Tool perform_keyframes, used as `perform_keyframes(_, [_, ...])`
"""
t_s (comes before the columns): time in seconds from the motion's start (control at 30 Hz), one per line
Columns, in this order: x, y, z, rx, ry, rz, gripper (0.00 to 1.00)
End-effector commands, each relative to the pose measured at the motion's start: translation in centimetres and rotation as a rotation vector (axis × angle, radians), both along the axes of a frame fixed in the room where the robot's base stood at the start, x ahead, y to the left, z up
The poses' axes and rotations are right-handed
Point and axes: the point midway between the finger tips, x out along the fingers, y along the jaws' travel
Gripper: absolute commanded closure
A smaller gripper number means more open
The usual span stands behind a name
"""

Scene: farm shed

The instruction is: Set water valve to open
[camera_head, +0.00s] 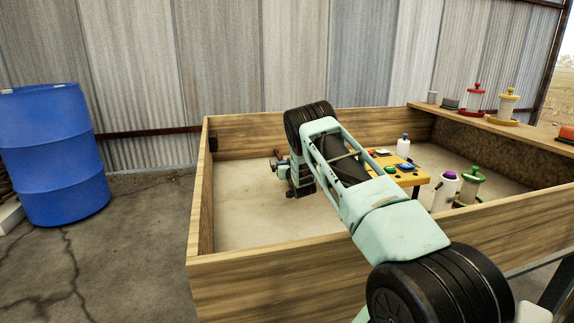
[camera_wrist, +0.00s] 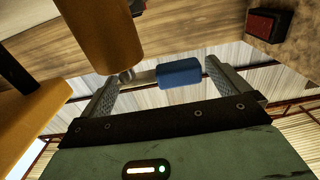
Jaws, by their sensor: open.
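In the wrist view, a blue cylindrical handle (camera_wrist: 181,73) on a short metal rod lies between the fingers of my gripper (camera_wrist: 160,72). It looks like the water valve's lever, but I cannot tell which setting it is in. The fingers are open on either side of it, with a visible gap at the right finger. A thick ochre cylinder (camera_wrist: 97,32) joins or passes by the rod's end. In the head view, my arm reaches down into the wooden box and hides the handle.
A wooden-walled box (camera_head: 280,273) surrounds the work area. Right of my arm stand an orange table (camera_head: 411,178) with coloured parts, a white bottle (camera_head: 403,147), and a purple-topped canister (camera_head: 446,190). A blue barrel (camera_head: 52,155) stands far left. The box's left floor is clear.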

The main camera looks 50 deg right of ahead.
Motion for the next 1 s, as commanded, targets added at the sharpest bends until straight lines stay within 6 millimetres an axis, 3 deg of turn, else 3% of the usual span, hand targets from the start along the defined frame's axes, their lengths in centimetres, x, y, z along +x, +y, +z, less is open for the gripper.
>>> perform_keyframes(0.3, [0.13,-0.11,0.02,0.0,0.0,0.0,0.03])
perform_keyframes(0.5, [0.13,-0.1,0.03,0.0,0.0,0.0,0.58])
perform_keyframes(0.53, [0.13,-0.1,0.03,0.0,0.0,0.0,0.63])
perform_keyframes(0.73, [-0.08,-0.26,0.11,-0.004,-0.002,0.039,0.63])
perform_keyframes(1.0, [-0.6,-0.06,0.21,-0.005,-0.004,0.237,0.63])
